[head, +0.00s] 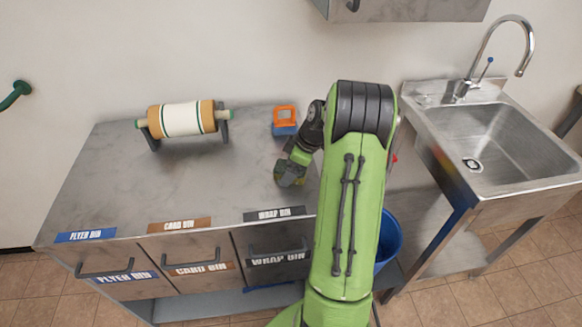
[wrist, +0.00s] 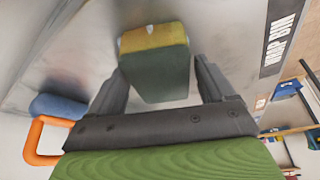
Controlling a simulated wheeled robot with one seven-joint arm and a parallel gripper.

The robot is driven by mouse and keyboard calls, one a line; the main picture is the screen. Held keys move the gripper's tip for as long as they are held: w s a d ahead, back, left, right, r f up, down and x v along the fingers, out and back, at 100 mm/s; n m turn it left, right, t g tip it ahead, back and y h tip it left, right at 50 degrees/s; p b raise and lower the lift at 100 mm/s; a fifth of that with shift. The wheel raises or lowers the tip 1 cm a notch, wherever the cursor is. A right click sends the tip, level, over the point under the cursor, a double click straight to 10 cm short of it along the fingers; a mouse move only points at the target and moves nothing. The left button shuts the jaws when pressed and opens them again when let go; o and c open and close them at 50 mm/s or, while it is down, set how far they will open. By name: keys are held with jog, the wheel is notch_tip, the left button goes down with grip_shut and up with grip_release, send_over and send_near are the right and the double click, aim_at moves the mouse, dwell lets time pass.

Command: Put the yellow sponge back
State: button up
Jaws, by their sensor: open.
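The yellow sponge (wrist: 152,38) shows in the wrist view as a block with a yellow band and a dark green face. It lies on the grey metal counter between the two fingers of my gripper (wrist: 158,85). The fingers are open, one on each side, and a gap shows at least on the right side. In the head view my gripper (head: 291,172) is low over the right part of the counter, and the sponge there is mostly hidden by it.
An orange-handled tool with a blue base (head: 285,121) stands behind my gripper. A paper roll on a stand (head: 181,119) is at the back left. Labelled drawers (head: 195,262) line the counter front. A steel sink (head: 500,140) and a blue bucket (head: 390,240) are at right. The counter's left middle is clear.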

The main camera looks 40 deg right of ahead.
jog(key=shift+a+f, duration=0.1)
jog(key=shift+a, duration=0.05)
jog(key=shift+r, duration=0.25)
jog(key=p+v, duration=0.4)
jog(key=v, duration=0.7)
jog(key=s+a+r+m+h, duration=0.1)
jog(key=a+r, duration=0.4)
jog(key=a, duration=0.4)
jog(key=a+r+m+h, duration=0.1)
jog(key=a+r, duration=0.4)
jog(key=a, duration=0.3)
jog(key=s+a+m+t, duration=0.1)
jog(key=s+a+m, duration=0.3)
jog(key=s+a, duration=0.7)
jog(key=s, duration=0.4)
jog(key=shift+s+a+m+t+h, duration=0.2)
jog(key=shift+m+t+h, duration=0.1)
jog(key=shift+t, duration=0.1)
notch_tip(320, 180, up, 4)
jog(key=p, duration=0.4)
jog(key=shift+r, duration=0.15)
